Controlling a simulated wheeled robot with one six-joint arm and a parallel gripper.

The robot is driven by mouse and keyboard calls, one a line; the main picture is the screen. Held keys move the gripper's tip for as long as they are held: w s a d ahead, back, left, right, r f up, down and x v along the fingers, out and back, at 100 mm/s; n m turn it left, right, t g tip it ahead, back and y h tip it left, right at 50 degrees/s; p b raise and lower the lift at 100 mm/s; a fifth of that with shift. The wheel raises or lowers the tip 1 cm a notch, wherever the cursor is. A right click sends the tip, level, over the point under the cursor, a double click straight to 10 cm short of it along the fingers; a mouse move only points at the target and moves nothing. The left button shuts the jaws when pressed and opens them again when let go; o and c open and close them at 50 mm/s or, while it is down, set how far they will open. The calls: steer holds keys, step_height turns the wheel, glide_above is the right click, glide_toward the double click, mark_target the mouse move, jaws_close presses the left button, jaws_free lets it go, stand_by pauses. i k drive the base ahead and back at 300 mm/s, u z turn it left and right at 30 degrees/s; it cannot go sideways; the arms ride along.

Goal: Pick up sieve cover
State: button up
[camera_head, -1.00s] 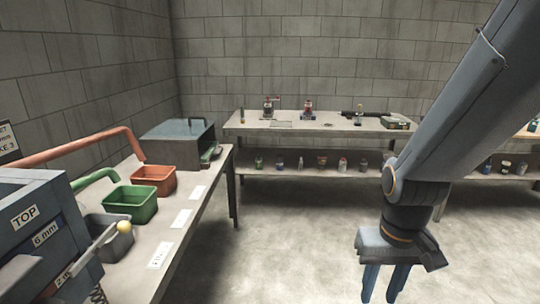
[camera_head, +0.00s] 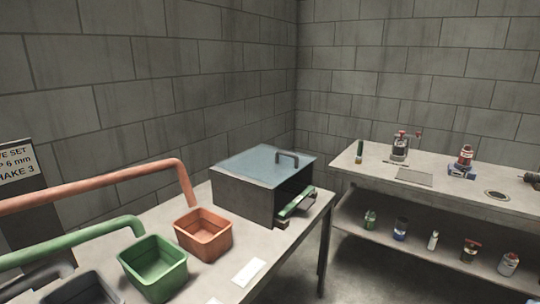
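No part in view is clearly marked as the sieve cover. A dark grey box (camera_head: 243,200) stands at the far end of the left bench. It has a flat blue-grey top (camera_head: 254,163) with a dark handle (camera_head: 287,159); I cannot tell whether this top is the sieve cover. The box's right side is open, with a green-edged tray (camera_head: 296,203) at the opening. The labelled sieve unit is out of the picture. My gripper is not in view.
On the left bench (camera_head: 285,251) stand an orange bin (camera_head: 203,235), a green bin (camera_head: 153,265) and a grey bin (camera_head: 84,290). Orange (camera_head: 95,188) and green (camera_head: 70,243) pipes run above them. A shelf table (camera_head: 440,185) with small items stands at the right.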

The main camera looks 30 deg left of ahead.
mark_target(271, 164)
steer(key=u, duration=0.7)
steer(key=i, duration=1.6)
steer(key=u, duration=0.95)
